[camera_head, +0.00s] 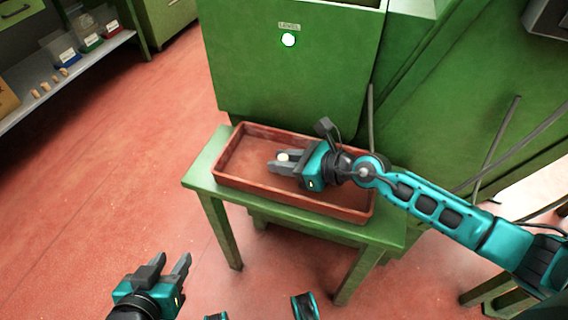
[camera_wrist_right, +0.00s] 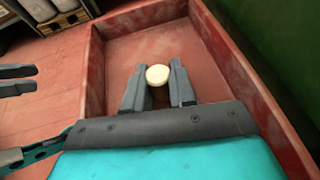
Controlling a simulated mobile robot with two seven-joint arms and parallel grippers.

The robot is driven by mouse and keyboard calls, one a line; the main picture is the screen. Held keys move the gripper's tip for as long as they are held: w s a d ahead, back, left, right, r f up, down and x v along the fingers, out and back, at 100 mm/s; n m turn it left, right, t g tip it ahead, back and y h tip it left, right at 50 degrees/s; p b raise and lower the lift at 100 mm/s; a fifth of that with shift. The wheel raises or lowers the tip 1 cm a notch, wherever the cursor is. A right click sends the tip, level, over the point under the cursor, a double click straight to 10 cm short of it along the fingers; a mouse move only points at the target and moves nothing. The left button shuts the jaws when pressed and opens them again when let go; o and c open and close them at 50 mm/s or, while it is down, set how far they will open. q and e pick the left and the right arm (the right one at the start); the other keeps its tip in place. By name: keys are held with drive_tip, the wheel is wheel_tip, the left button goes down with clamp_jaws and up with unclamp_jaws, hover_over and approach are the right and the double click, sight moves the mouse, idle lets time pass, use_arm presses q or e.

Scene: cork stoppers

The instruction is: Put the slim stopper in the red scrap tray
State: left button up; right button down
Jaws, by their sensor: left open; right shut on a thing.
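The red scrap tray (camera_head: 242,187) sits on a small green table. My right gripper (camera_head: 279,161) is over the tray's interior, shut on a pale stopper (camera_head: 284,157). In the right wrist view the stopper (camera_wrist_right: 157,75) shows its round, cream-coloured end between the two fingers (camera_wrist_right: 158,88). Its lower part is hidden, and I cannot tell whether it touches the tray floor. The tray's red walls (camera_wrist_right: 97,75) surround the fingers there. My left gripper (camera_head: 170,268) is open and empty, low at the bottom left of the head view, away from the table.
The green table (camera_head: 203,177) stands against a green machine (camera_head: 290,75) with a lit round button. A shelf (camera_head: 70,75) at the upper left holds several small corks (camera_head: 45,87) and bins with blue, green and red fronts. The red floor between is clear.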

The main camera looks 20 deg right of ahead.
drive_tip(key=shift+f, duration=0.15)
use_arm(q)
drive_tip(key=shift+w+a, duration=0.1)
use_arm(e)
drive_tip(key=c, duration=0.9)
unclamp_jaws()
drive_tip(key=shift+r, duration=0.25)
drive_tip(key=shift+s+d+r, duration=0.1)
drive_tip(key=shift+s+d, duration=0.05)
drive_tip(key=shift+d, duration=0.05)
drive_tip(key=v, duration=1)
drive_tip(key=shift+s+d, duration=0.15)
drive_tip(key=shift+s+d+r, duration=0.2)
drive_tip(key=shift+s+d, duration=0.1)
use_arm(q)
drive_tip(key=shift+a+r, duration=0.15)
drive_tip(key=shift+r, duration=0.1)
use_arm(e)
drive_tip(key=shift+r, duration=0.1)
use_arm(q)
drive_tip(key=shift+r, duration=0.1)
